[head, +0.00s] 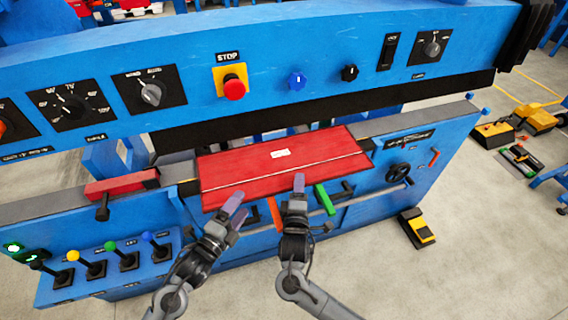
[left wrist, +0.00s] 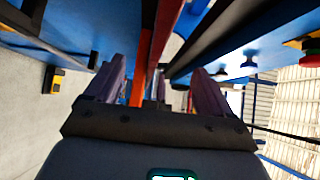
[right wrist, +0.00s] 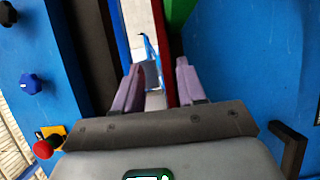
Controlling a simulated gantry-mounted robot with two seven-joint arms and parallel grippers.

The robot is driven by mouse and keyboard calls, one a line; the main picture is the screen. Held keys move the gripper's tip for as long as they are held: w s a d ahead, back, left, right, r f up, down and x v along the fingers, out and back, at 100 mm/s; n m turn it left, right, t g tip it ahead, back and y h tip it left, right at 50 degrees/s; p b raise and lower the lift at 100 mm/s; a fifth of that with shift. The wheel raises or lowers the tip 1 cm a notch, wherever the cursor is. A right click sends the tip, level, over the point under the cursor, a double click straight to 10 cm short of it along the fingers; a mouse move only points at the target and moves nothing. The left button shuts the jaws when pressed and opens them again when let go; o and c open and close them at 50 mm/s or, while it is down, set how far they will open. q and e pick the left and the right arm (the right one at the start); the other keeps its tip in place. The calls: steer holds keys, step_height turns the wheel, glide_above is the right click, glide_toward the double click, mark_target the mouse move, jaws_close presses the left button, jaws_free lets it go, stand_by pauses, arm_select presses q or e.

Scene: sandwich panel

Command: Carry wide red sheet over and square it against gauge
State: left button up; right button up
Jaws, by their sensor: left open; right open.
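The wide red sheet (head: 275,170) lies flat across the front bed of the blue machine, with a small white label on it. My left gripper (head: 235,208) is open at the sheet's front edge, left of its middle. My right gripper (head: 297,192) is open at the same edge, near the middle. In the left wrist view the sheet (left wrist: 165,30) shows edge-on between the spread fingers. In the right wrist view the sheet's edge (right wrist: 168,70) also runs between the open fingers. I cannot tell which part is the gauge.
The blue upper beam with a red stop button (head: 235,88) overhangs the bed. A red block (head: 122,185) sits left of the sheet. An orange handle (head: 275,214) and a green handle (head: 325,199) project below it. Coloured levers (head: 110,255) stand front left.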

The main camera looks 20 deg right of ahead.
arm_select(q)
steer(key=v, duration=0.8)
arm_select(e)
steer(key=v, duration=1.2)
arm_select(q)
steer(key=shift+s+a, duration=0.1)
steer(key=shift+s, duration=0.05)
